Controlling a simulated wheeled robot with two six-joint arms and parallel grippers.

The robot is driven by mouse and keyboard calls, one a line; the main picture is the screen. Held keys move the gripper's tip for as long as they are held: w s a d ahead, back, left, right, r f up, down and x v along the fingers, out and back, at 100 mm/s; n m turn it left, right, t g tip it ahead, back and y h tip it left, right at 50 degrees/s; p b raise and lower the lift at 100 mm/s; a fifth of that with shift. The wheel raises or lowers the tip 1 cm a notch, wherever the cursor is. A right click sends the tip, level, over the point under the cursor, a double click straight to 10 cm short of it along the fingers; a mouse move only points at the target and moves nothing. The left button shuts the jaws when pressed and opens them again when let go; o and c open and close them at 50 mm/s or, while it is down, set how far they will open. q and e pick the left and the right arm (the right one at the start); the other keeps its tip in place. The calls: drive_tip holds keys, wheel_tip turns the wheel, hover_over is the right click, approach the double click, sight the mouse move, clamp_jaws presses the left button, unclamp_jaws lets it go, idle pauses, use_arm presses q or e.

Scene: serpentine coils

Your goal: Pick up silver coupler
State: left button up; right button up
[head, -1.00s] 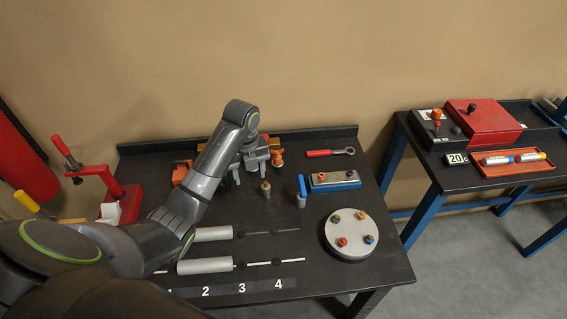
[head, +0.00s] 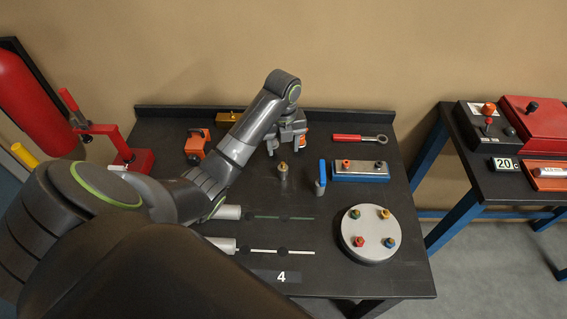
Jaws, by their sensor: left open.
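A small silver cylinder with a brass-coloured tip (head: 283,175) stands upright on the dark bench; it may be the silver coupler, but I cannot be sure at this size. A second small silver piece with a blue upright part (head: 320,180) stands to its right. My left gripper (head: 287,148) reaches in from the left, jaws open and pointing down, and appears in the picture just above the brass-tipped cylinder. I see nothing between its fingers. It partly hides an orange item (head: 306,137). My right gripper is not in view.
A blue block with a silver top (head: 360,170), a red-handled wrench (head: 360,138) and a round grey plate with coloured knobs (head: 367,235) lie to the right. An orange device (head: 196,146) and a red press (head: 130,158) stand left. My arm hides the bench's front left.

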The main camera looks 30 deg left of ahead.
sight(283, 164)
use_arm(q)
wheel_tip(283, 164, down, 6)
drive_tip(key=b, duration=0.5)
drive_tip(key=shift+s, duration=0.1)
drive_tip(key=shift+f+b, duration=1)
drive_tip(key=shift+b, duration=0.05)
drive_tip(key=shift+f+p, duration=0.25)
drive_tip(key=shift+p, duration=0.1)
drive_tip(key=shift+f, duration=1.55)
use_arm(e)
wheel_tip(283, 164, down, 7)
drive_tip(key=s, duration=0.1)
use_arm(q)
drive_tip(key=shift+c, duration=0.3)
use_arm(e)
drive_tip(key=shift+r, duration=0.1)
use_arm(q)
drive_tip(key=c, duration=1.1)
